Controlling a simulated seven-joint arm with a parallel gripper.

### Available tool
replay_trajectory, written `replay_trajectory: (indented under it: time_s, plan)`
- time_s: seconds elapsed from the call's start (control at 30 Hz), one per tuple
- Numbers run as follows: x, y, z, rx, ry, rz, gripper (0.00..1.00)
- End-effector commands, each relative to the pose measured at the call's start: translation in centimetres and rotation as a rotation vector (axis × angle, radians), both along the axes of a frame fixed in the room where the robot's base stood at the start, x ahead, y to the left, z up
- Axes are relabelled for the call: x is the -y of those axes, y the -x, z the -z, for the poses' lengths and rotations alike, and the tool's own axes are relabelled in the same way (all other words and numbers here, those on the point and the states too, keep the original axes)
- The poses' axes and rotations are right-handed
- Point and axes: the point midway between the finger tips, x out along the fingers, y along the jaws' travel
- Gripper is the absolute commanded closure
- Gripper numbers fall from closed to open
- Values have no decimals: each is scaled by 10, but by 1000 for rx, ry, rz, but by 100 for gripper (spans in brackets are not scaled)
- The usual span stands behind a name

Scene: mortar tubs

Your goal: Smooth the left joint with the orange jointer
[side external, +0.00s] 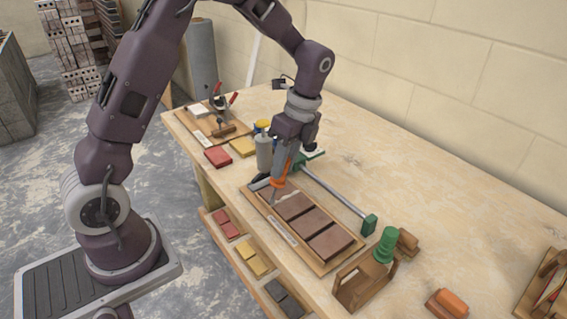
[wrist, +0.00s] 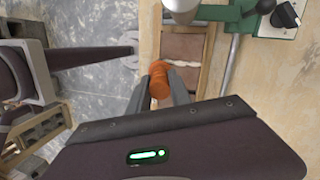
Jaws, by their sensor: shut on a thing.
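My gripper (side external: 284,166) is shut on the orange jointer (side external: 279,182), low over the far-left end of the brick board (side external: 343,261). The wrist view shows the jointer's orange handle (wrist: 160,82) between my two fingers (wrist: 161,94). The jointer's tip is hidden there, so I cannot tell whether it touches a joint. In the side view, reddish-brown bricks (side external: 330,242) lie flat in a row on the board. The wrist view shows a pale, uneven mortar joint (wrist: 187,63) between a brick (wrist: 182,45) and another brick (wrist: 190,78), just beyond the handle.
A bar clamp with green ends (side external: 369,225) lies along the board's wall side. A grey cylinder (side external: 264,152) stands close to my gripper. A wooden holder (side external: 361,284) stands at the near end.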

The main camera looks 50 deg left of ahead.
Motion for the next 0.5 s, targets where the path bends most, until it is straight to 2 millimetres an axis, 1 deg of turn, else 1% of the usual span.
replay_trajectory:
  time_s: [0.5]
  plan:
    - [0, 0, 5, -2, 0, -1, 100]
